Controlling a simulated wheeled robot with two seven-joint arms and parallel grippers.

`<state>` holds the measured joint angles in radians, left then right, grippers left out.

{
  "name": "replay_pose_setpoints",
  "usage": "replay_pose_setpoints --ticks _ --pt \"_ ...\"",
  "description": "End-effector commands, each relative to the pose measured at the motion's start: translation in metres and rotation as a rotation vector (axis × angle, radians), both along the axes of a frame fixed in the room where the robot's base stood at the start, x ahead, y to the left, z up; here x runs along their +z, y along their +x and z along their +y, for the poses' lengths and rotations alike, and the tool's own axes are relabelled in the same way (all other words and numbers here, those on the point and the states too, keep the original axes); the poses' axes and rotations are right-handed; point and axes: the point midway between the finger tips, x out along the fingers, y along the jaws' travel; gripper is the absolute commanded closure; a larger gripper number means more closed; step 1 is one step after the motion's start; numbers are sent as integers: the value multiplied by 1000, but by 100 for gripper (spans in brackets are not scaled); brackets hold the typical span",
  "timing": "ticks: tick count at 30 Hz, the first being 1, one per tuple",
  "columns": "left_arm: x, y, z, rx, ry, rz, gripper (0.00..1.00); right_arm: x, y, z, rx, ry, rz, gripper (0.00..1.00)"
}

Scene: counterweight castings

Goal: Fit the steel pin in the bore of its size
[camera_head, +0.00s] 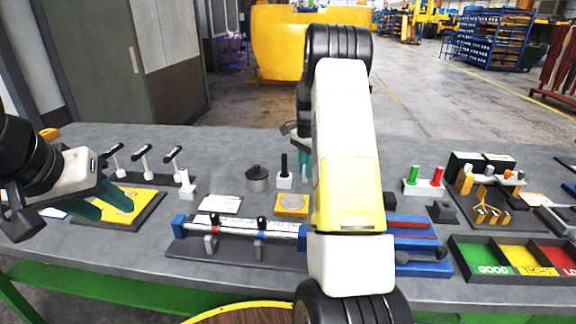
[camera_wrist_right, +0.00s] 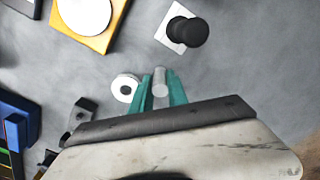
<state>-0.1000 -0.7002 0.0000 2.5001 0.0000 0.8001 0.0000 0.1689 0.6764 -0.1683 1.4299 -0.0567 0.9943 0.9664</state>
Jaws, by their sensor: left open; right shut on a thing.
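The steel pin (camera_wrist_right: 160,80) is a light grey cylinder held between the teal fingers of my right gripper (camera_wrist_right: 160,92), which is shut on it. A round white ring (camera_wrist_right: 125,87) with a dark central hole lies just left of the fingers in the right wrist view, apart from the pin. I cannot tell the hole's size against the pin. In the head view my right arm hides the pin, the ring and most of the right gripper. My left gripper (camera_head: 108,202) is open and empty over a yellow plate (camera_head: 125,212) in a dark tray.
A yellow block with a pale disc (camera_head: 291,203) and a black knob on a white base (camera_head: 284,179) stand near the right gripper. A blue-ended fixture (camera_head: 240,235) lies in front. Coloured bins (camera_head: 490,254) are at right. Clear bench shows at back left.

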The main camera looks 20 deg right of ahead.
Motion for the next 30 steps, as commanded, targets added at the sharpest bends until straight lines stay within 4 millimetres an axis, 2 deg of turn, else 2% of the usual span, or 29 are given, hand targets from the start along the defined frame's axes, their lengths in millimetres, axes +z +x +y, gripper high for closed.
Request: replay_pose_setpoints --ticks 3,12,13,16,26,30 --pt "0 0 0 0 0 0 59 -6 0 0 0 0 0 100" --pt "0 0 0 0 0 0 59 -8 0 0 0 0 0 100" --pt "0 0 0 0 0 0 59 -9 0 0 0 0 0 78" --pt "0 0 0 0 0 0 59 -8 0 0 0 0 0 59" --pt "0 0 0 0 0 0 59 -7 0 0 0 0 -1 58" --pt "0 0 0 0 0 0 59 6 1 0 0 -1 -4 58"
